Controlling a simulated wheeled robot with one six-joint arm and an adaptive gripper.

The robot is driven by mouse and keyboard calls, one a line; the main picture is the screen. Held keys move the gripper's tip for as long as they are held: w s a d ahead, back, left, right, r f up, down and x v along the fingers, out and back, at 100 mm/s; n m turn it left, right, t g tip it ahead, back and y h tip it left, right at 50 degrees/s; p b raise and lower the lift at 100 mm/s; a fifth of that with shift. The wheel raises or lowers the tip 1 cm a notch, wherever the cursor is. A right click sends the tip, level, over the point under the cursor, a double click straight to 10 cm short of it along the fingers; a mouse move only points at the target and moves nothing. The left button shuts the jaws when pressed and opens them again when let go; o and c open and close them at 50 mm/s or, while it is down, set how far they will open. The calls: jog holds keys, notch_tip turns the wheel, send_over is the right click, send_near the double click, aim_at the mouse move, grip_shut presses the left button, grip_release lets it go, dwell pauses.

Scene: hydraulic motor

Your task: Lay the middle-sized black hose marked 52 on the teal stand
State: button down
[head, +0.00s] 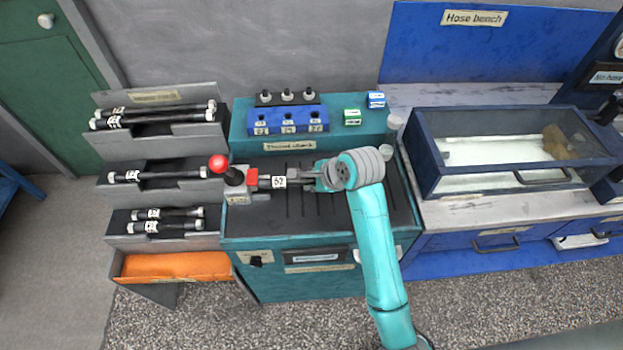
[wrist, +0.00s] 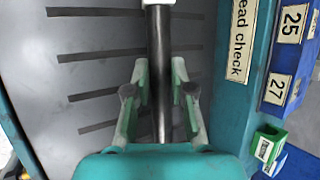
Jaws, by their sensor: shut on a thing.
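The black hose with a white tag marked 52 (head: 279,182) lies level above the dark top of the teal stand (head: 268,288). My gripper (head: 324,177) is shut on the hose toward its right end. The hose's left end is at a red block (head: 252,176) beside a lever with a red ball (head: 218,163); I cannot tell whether it touches or sits inside it. In the wrist view, the hose (wrist: 160,65) runs between the two fingers of my gripper (wrist: 159,95), with a white band near the top. The hose's right end is hidden by my gripper.
A stepped rack (head: 162,189) at the left holds several other black hoses, above an orange bin (head: 162,266). Blue blocks (head: 288,122) and a green box (head: 352,117) stand on the stand's back ledge. A glass-walled tank (head: 503,150) stands at the right.

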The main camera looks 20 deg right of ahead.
jog(key=shift+f, duration=0.45)
jog(key=c, duration=0.9)
grip_release()
jog(key=v, duration=1.2)
